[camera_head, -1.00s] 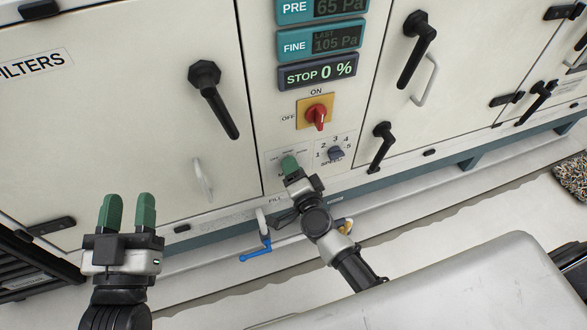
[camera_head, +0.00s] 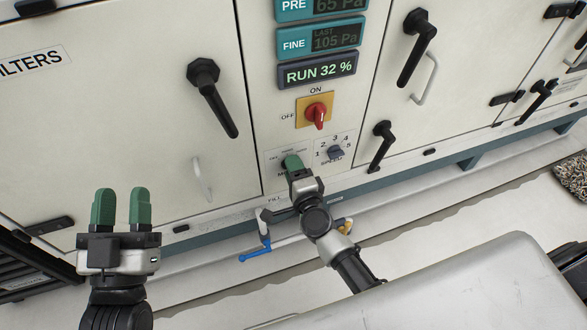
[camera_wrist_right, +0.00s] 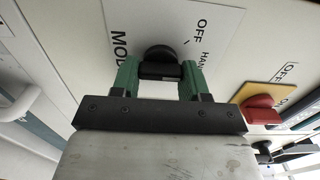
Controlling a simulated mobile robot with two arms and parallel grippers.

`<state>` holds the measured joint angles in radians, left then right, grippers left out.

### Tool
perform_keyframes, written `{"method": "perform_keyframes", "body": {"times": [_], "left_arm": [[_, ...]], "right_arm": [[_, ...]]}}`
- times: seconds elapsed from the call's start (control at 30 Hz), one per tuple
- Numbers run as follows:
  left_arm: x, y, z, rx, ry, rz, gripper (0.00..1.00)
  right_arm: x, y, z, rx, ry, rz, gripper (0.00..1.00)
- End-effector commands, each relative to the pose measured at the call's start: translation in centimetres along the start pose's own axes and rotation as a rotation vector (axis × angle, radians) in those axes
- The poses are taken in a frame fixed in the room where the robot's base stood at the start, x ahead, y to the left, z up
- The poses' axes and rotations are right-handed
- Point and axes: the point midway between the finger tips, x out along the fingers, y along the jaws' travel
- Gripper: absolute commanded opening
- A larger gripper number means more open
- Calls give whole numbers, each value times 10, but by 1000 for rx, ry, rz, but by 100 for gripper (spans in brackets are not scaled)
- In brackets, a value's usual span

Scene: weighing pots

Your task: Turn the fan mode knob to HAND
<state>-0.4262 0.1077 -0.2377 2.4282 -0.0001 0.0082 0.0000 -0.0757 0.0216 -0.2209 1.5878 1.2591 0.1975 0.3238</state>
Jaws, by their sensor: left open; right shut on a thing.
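The black mode knob (camera_wrist_right: 160,58) shows in the right wrist view on a white plate (camera_wrist_right: 218,22) lettered OFF, HAN… and MOD…. My right gripper (camera_wrist_right: 160,75) has its green fingers on both sides of the knob and is shut on it. In the head view my right gripper (camera_head: 292,163) is at the mode plate (camera_head: 273,157) and hides the knob. I cannot tell exactly where the knob's pointer stands. The display (camera_head: 317,71) reads RUN 32 %. My left gripper (camera_head: 122,205) is open and empty, low at the left in front of the cabinet.
The speed knob (camera_head: 336,153) is right beside the mode plate. Above are a red switch (camera_head: 316,113) on a yellow plate and the FINE display (camera_head: 319,40). Black door handles (camera_head: 213,98) stick out on both sides. A blue-levered valve (camera_head: 256,254) is below.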

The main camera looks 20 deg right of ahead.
Motion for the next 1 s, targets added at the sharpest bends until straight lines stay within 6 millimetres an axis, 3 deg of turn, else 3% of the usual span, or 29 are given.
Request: {"method": "perform_keyframes", "body": {"times": [0.17, 0.2, 0.37, 0.73, 1.0], "left_arm": [[-1, 0, 1, 0, -5, -1, 43], [-1, 0, 1, 0, -6, -2, 43], [-2, -1, 2, 0, -11, -3, 43], [-1, -1, 3, 1, -25, -4, 43], [-5, -4, 19, 5, -163, -13, 43]], "right_arm": [[0, 1, 0, -1, 0, 2, 21], [0, 1, 0, -1, 0, 2, 48], [0, 1, 0, -2, 0, 2, 70], [-9, 1, 0, -4, 0, 2, 70], [-61, 0, 0, -4, -2, 5, 70]]}}
